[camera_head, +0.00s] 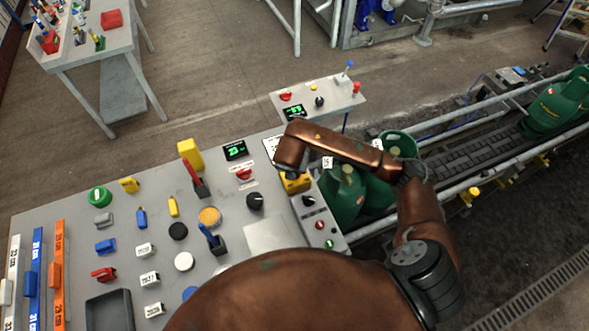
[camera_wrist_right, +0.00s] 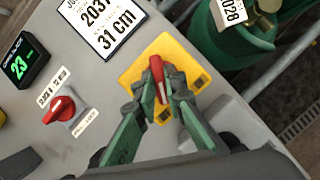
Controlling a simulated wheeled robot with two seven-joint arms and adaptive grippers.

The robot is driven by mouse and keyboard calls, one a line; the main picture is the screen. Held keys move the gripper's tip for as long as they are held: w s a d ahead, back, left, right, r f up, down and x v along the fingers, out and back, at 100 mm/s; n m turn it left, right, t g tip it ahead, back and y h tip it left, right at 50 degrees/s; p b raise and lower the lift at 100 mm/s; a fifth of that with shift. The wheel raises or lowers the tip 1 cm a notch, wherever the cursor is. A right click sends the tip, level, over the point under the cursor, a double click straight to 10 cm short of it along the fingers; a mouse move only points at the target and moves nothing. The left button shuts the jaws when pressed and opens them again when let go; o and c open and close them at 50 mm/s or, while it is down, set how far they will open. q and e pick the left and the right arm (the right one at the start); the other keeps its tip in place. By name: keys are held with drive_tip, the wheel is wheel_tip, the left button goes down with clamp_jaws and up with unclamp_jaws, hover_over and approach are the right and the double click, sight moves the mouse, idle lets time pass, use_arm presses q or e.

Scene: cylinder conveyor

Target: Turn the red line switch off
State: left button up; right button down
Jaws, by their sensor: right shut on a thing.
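The red line switch (camera_wrist_right: 157,70) is a red handle on a yellow plate (camera_wrist_right: 186,58) in the right wrist view. My right gripper (camera_wrist_right: 161,88) has its two green fingers closed on either side of the red handle. The handle points nearly along the picture's vertical, slightly tilted. In the head view the yellow plate (camera_head: 296,184) shows at the panel's right edge, under my right arm, which hides the handle and fingers. My left gripper is not in view.
Beside the plate is another red rotary knob (camera_wrist_right: 62,108) with labels, and a green-digit display (camera_wrist_right: 20,65). A card reading 31 cm (camera_wrist_right: 103,22) lies above. Green cylinders (camera_head: 345,192) stand right of the panel by the conveyor. Several buttons and levers cover the panel (camera_head: 60,205).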

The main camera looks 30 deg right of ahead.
drive_tip(key=shift+m+g+h, duration=0.3)
drive_tip(key=shift+m+g, duration=0.1)
drive_tip(key=shift+m, duration=0.9)
drive_tip(key=c, duration=2)
unclamp_jaws()
drive_tip(key=v, duration=1.2)
drive_tip(key=shift+w+a, duration=0.1)
drive_tip(key=shift+a, duration=0.05)
